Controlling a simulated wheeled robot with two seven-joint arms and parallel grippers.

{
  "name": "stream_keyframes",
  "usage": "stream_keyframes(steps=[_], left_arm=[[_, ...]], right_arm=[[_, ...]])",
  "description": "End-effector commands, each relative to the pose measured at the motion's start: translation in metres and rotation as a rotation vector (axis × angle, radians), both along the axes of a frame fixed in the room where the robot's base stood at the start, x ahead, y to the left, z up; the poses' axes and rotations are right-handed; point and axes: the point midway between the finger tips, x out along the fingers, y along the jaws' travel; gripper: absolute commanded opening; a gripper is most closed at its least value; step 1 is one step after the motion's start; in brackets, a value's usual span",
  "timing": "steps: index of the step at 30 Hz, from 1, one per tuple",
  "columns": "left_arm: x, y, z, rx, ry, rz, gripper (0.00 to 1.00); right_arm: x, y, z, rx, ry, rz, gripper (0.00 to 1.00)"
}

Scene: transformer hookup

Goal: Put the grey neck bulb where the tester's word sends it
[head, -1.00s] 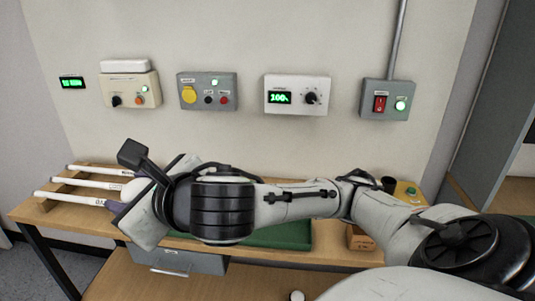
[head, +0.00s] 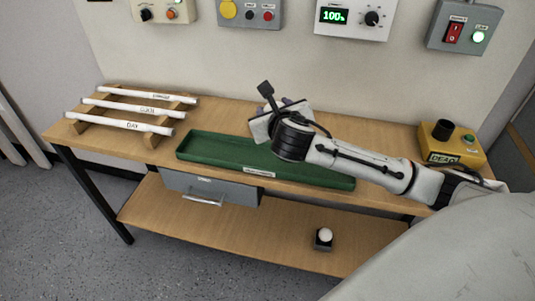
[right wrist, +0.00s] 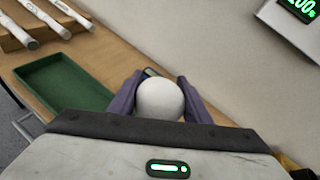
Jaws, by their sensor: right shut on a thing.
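My right gripper (head: 285,104) is above the bench, just behind the green tray. In the right wrist view its purple fingers (right wrist: 160,98) are shut on a bulb with a round white globe (right wrist: 160,101). The bulb's neck is hidden, so its colour cannot be seen. The yellow tester (head: 455,146) stands at the bench's right end, with a black socket (head: 443,129), a lit green button and a sign that reads DEAD (head: 443,158). The socket looks empty. My left gripper is not in view.
The green tray (head: 190,155) looks empty; its front label is unreadable. A wooden rack (head: 152,140) holds white tubes at left. A shut grey drawer (head: 212,190) hangs below. A white bulb (head: 325,234) sits in a dark holder on the lower shelf. Control boxes line the wall.

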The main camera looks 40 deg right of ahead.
Motion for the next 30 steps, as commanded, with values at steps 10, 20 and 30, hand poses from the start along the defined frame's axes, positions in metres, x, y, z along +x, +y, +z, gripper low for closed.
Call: stream_keyframes(steps=[10,20,30], left_arm=[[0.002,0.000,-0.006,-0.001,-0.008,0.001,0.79],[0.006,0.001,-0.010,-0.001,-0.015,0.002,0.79],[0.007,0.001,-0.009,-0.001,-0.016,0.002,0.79]], right_arm=[[0.000,0.001,-0.052,0.002,0.002,0.001,0.17],[-0.001,0.001,-0.090,0.002,0.003,0.001,0.17],[0.000,0.001,-0.091,0.000,0.001,0.002,0.17]])
